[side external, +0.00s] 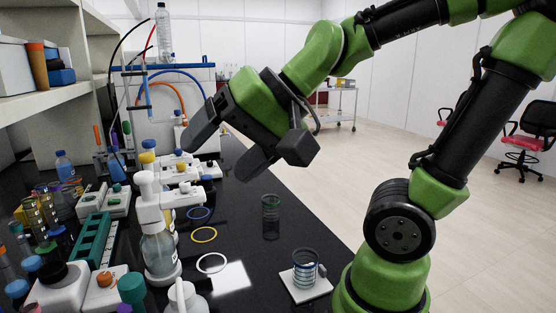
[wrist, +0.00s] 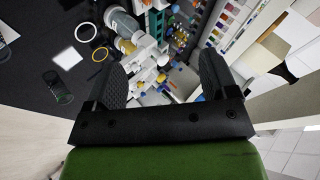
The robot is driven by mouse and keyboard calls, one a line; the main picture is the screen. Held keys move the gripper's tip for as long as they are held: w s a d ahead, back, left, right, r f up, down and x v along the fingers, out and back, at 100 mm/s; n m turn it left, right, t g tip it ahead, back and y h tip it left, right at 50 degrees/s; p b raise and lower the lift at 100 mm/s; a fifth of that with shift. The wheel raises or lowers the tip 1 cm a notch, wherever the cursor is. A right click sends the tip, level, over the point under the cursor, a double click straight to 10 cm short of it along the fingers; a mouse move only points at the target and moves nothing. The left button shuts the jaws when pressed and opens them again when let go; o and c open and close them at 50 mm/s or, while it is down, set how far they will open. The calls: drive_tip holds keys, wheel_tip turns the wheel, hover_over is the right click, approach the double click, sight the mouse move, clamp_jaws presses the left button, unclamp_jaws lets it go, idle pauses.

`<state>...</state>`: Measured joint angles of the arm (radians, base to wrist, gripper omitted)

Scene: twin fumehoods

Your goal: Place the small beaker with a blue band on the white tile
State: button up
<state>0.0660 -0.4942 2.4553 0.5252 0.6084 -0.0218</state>
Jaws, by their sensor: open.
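A small clear beaker with blue bands (side external: 305,262) stands upright on a white square tile (side external: 301,293) at the front of the black bench, beside my arm's base. A second, bare white square (side external: 231,279) lies flat to its left; it also shows in the wrist view (wrist: 67,58). A clear beaker with a green band (side external: 271,222) stands behind them; it also shows in the wrist view (wrist: 60,92). My gripper (side external: 217,160) is open and empty, raised above the bench, back and left of the beakers. Its fingers also show in the wrist view (wrist: 162,65), with nothing between them.
White (side external: 212,263), yellow (side external: 204,235) and blue (side external: 199,213) rings lie on the bench. A pump bottle (side external: 159,250), pipettes, tube racks and capped vials crowd the left side. A shelf (side external: 50,100) overhangs there. The bench's right edge runs past the beakers.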

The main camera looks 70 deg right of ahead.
drive_tip(key=s+d+n+g+h, duration=0.1)
drive_tip(key=s+n, duration=0.2)
drive_tip(key=s, duration=0.3)
drive_tip(key=shift+s+f+n, duration=0.25)
drive_tip(key=shift+f+n, duration=0.15)
drive_tip(key=shift+f, duration=0.05)
drive_tip(key=shift+d, duration=0.1)
idle(0.5)
